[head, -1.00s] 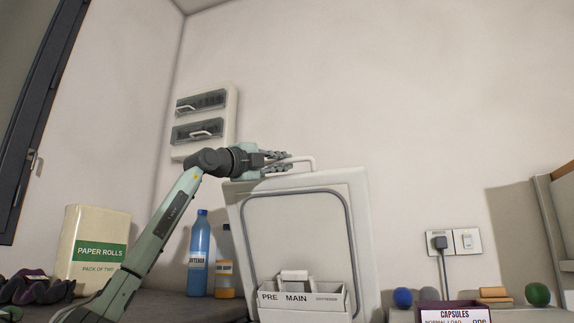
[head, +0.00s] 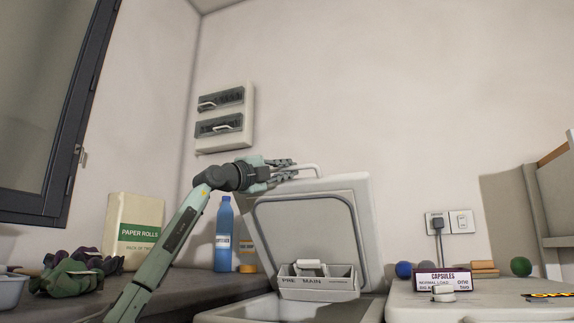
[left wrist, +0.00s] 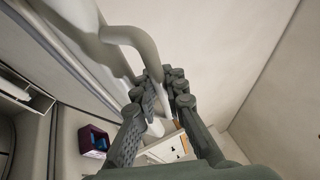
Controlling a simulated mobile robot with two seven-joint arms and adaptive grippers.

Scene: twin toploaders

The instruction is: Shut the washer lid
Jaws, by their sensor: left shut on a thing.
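The washer lid (head: 305,235) stands open, its pale inner face towards me and its top edge leaning forward. A dark seal rims that face. The lid's bar handle (head: 310,168) is at its top edge and shows large in the left wrist view (left wrist: 130,45). My left gripper (head: 283,170) is shut on this handle; its fingers (left wrist: 165,95) hide part of it. The washer's opening (head: 270,308) shows below the lid, partly cut off by the frame. My right gripper is not in view.
A detergent drawer (head: 318,283) stands below the lid's face. To the right, the closed neighbouring top (head: 410,300) bears a capsules box (head: 443,282). A blue bottle (head: 224,235), paper rolls (head: 133,231) and dark cloth (head: 75,275) are on the left counter.

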